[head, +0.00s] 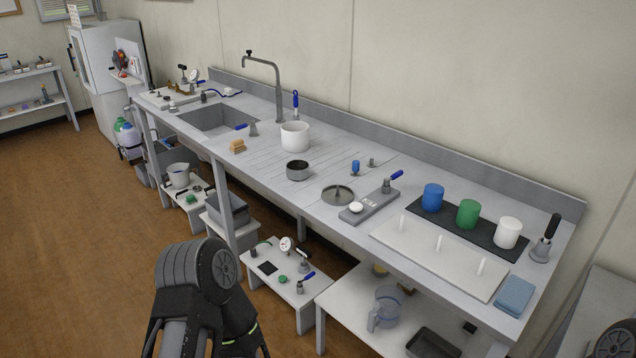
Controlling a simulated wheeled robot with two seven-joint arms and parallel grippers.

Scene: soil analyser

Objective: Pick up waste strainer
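Two things on the grey sink counter could be the waste strainer, and I cannot tell for certain which it is. One is a small round grey metal cup with a dark inside (298,171), standing upright on the middle of the counter. The other is a flat round grey disc with a short upright knob (338,194), lying to its right near the front edge. Nothing touches either one. Parts of my arm show at the bottom left, in front of and below the counter. Neither gripper's fingertips are in view.
The counter (262,176) also holds a white pot (295,135), a sponge (237,146), a grey block with a blue-handled fitting (370,205), a white board (440,243) and coloured jars (467,214). A sink (219,117) and tall tap (279,90) stand behind. Low benches (290,285) stand below.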

